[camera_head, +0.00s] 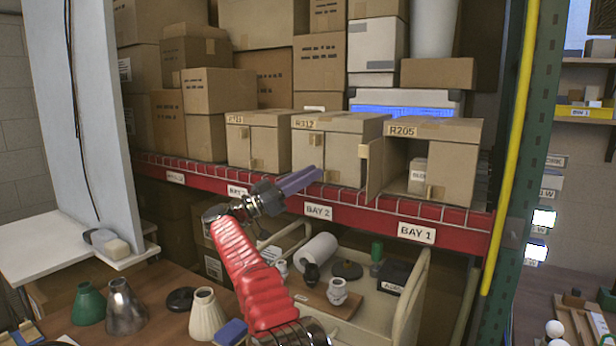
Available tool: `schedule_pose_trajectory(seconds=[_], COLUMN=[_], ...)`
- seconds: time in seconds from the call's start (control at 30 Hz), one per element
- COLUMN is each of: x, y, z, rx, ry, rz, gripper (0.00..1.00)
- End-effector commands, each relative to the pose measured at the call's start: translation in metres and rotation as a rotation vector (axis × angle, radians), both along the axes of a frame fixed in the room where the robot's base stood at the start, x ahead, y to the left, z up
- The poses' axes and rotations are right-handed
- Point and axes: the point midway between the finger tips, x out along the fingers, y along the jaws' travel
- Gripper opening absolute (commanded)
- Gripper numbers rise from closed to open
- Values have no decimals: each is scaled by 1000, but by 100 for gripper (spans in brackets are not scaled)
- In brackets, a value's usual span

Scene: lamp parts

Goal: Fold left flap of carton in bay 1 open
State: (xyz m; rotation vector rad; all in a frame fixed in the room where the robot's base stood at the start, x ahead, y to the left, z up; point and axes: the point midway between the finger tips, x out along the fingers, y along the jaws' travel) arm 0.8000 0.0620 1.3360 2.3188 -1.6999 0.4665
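The carton marked R205 (455,135) stands on the red-edged shelf above the BAY 1 label (416,233). Its left flap (376,168) is swung outward, with a small tan tab at its front edge. The left part of the opening shows the dark inside and a small white-labelled box (418,172). The right flap (452,180) covers the right part of the front and has a tab near its inner edge. My gripper (312,176), with purple fingers, is left of the left flap, apart from it in the picture. The fingers overlap from this side, so their gap is hidden.
Cartons marked R312 (340,124) and another (250,120) stand left, front flaps shut. A cream cart (415,310) with lamp parts stands below the shelf. A green upright (530,150) and yellow pole (508,170) bound the right. Lamp shades (207,315) stand on the table front left.

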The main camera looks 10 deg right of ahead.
Motion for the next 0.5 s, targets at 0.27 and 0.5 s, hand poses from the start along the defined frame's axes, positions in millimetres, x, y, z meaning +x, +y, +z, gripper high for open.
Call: schedule_pose_trajectory(seconds=[0.27, 0.5], x=[-2, -11], y=[7, 36], z=[-3, -16], rx=[0, 0], ry=[0, 0], rz=[-1, 1], gripper=[23, 23])
